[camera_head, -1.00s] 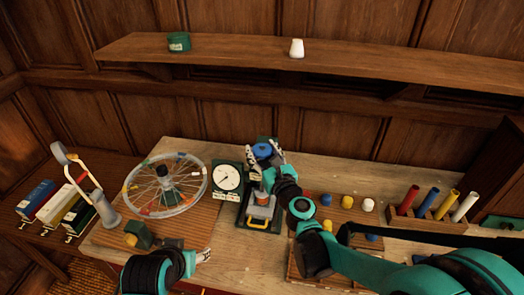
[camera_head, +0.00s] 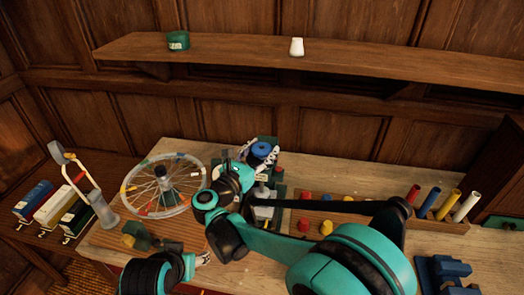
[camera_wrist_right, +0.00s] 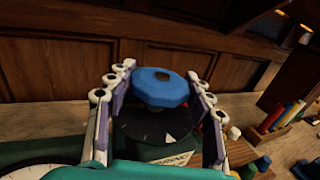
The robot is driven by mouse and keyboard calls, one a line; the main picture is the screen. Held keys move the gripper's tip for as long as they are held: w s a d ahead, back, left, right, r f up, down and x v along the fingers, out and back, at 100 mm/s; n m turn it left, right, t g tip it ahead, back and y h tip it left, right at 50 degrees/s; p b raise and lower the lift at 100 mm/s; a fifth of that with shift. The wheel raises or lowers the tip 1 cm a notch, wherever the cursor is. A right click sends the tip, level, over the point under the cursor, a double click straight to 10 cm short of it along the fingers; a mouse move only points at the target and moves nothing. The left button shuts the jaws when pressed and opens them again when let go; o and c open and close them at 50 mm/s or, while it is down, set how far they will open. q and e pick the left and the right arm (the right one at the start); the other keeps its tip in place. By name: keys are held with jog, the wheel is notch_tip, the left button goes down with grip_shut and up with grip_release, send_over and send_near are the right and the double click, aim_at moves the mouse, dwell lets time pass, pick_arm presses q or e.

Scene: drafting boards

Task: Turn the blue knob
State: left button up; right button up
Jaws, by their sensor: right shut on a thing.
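The blue knob (camera_head: 262,149) sits on top of a dark green base with a marked dial (camera_wrist_right: 150,130) towards the back of the table. My right gripper (camera_head: 250,151) is at the knob, with one finger on each side of it. In the right wrist view the blue knob (camera_wrist_right: 161,86) lies between the two fingers, and the gripper is shut on it. My left gripper (camera_head: 203,258) is low at the front of the table, apart from the knob; its fingers are too small to tell open from shut.
A spoked wheel (camera_head: 150,208) stands left of my right arm. Coloured cylinders (camera_head: 447,204) stand in a rack at the right, with red and yellow pegs (camera_head: 326,227) nearer the middle. A blue block (camera_head: 440,272) lies at the lower right. A wall shelf (camera_head: 230,52) runs above.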

aim_at(263, 147)
jog(key=shift+m+g+h, duration=1.2)
jog(key=shift+m+h, duration=0.1)
jog(key=shift+h, duration=0.3)
jog(key=shift+m+g+h, duration=0.3)
jog(key=shift+g, duration=0.1)
jog(key=o, duration=1.2)
jog(key=shift+w+d, duration=0.1)
notch_tip(263, 147, up, 10)
